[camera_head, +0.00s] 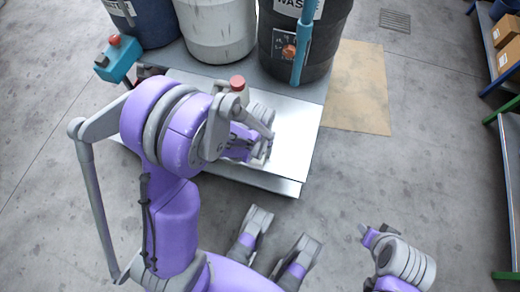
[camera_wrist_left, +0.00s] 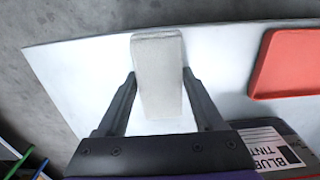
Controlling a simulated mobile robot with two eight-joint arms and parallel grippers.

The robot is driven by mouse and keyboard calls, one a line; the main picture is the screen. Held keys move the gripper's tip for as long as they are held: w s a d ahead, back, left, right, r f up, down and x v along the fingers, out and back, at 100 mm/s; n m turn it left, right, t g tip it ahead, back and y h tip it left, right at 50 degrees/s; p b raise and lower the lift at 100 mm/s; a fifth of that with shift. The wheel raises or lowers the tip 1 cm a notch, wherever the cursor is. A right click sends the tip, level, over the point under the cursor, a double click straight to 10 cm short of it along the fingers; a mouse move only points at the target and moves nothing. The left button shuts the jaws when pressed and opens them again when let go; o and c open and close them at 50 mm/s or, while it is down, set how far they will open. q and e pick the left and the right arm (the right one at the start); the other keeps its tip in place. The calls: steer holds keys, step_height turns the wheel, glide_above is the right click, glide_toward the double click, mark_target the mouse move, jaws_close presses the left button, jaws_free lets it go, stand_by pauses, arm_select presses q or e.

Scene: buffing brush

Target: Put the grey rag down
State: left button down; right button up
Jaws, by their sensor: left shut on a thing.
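The grey rag (camera_wrist_left: 158,75) is a pale grey oblong between the two dark fingers of my left gripper (camera_wrist_left: 158,88) in the left wrist view. The gripper is shut on it, and the bright metal top (camera_wrist_left: 90,75) is behind it. I cannot tell whether the rag touches that top. In the head view my left gripper (camera_head: 258,150) is over the metal top (camera_head: 298,125), mostly hidden by my arm, and the rag cannot be made out. My right gripper (camera_head: 375,235) is away from the top at the lower right, small and unclear.
A red tray (camera_wrist_left: 290,62) lies right of the rag, and a dark container labelled BLUE TINT (camera_wrist_left: 270,148) is at the lower right. Several drums, including a black one (camera_head: 300,45), stand behind the metal top. Its right front part is clear.

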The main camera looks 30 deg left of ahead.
arm_select(q)
steer(key=shift+f, duration=0.1)
jaws_free()
steer(key=shift+d+r, duration=0.1)
steer(key=shift+r, duration=0.4)
step_height(320, 180, up, 11)
steer(key=p, duration=0.4)
steer(key=s+d+r+m+t, duration=0.1)
steer(key=s+r, duration=0.2)
steer(key=s+d+r+t, duration=0.1)
steer(key=s+r+t, duration=0.1)
steer(key=s+r, duration=0.1)
steer(key=s+d+r+m+t, duration=0.1)
steer(key=s+r, duration=0.2)
steer(key=s, duration=0.2)
steer(key=shift+s+r+m+t, duration=0.1)
steer(key=shift+s+m+t, duration=0.15)
steer(key=shift+m+t, duration=0.05)
